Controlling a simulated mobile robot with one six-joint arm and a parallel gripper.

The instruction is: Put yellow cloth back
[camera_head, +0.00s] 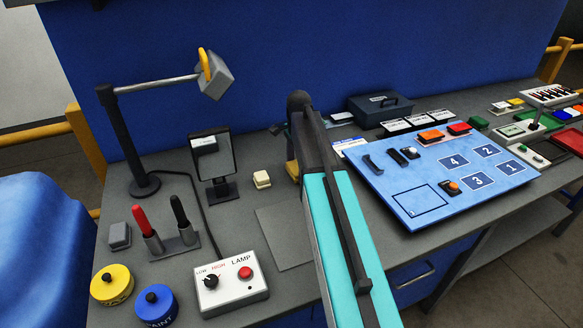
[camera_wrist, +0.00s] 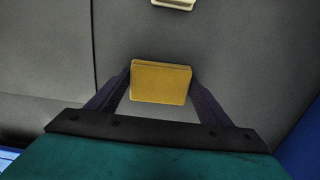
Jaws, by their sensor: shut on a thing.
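The yellow cloth (camera_wrist: 160,84) is a small folded block between the two dark fingers of my gripper (camera_wrist: 161,78) in the wrist view. The fingers press on its left and right sides. Grey surface shows beyond it; I cannot tell whether the cloth touches that surface. In the head view, a small yellow patch of the cloth (camera_head: 292,169) shows at the left edge of my arm. My arm hides most of the gripper and cloth there.
A cream block (camera_head: 262,179) sits on the grey bench just left of my gripper. A mirror on a stand (camera_head: 213,160), lamp (camera_head: 214,76) and lamp control box (camera_head: 231,284) are further left. A blue numbered panel (camera_head: 425,205) is right. A dark box (camera_head: 379,107) stands behind.

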